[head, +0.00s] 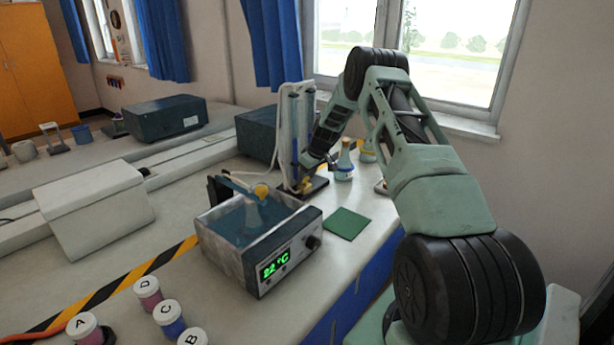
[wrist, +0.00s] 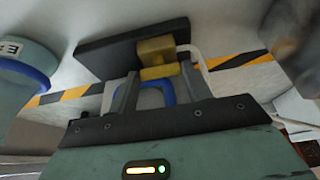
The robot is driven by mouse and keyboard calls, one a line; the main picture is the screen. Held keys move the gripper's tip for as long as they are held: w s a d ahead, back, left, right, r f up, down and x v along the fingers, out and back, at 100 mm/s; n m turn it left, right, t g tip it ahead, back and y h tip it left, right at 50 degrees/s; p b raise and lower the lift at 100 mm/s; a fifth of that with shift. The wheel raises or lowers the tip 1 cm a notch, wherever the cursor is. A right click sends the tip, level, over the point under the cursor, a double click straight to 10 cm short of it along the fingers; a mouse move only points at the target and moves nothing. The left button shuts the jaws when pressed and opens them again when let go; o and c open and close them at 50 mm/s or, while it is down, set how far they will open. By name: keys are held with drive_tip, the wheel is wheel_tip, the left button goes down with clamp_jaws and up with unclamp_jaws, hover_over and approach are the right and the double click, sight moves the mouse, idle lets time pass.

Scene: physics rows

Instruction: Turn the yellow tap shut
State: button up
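The yellow tap (wrist: 157,50) fills the middle of the wrist view, a blocky yellow body with a short yellow bar (wrist: 160,72) nearer to me. My gripper (wrist: 161,74) has its two fingers apart, one on each side of this bar. The fingertips look close to the bar's ends, but I cannot tell whether they press on it. In the head view the yellow tap (head: 307,187) shows small, low on a stand with upright glass tubes (head: 294,130). My arm reaches from the right to this stand, and the fingers are hard to make out there.
A flask with a blue collar (head: 344,165) stands right of the stand; a blue-rimmed vessel (wrist: 22,68) is close at left in the wrist view. A water bath (head: 262,245) reading 22 °C holds a flask in front. A green mat (head: 347,223) lies flat beside it.

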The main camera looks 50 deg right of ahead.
drive_tip(key=shift+m, duration=0.3)
drive_tip(key=shift+a+m+h+b, duration=0.2)
drive_tip(key=shift+m+h+b, duration=0.35)
drive_tip(key=shift+m, duration=0.35)
drive_tip(key=shift+m+g+h, duration=0.3)
drive_tip(key=shift+m+h, duration=0.25)
drive_tip(key=shift+m, duration=1.15)
drive_tip(key=o, duration=1)
drive_tip(key=b+v, duration=0.2)
drive_tip(key=v, duration=1.5)
drive_tip(key=shift+s+a+r+b, duration=0.1)
drive_tip(key=shift+a+r+b, duration=0.1)
drive_tip(key=shift+b, duration=0.15)
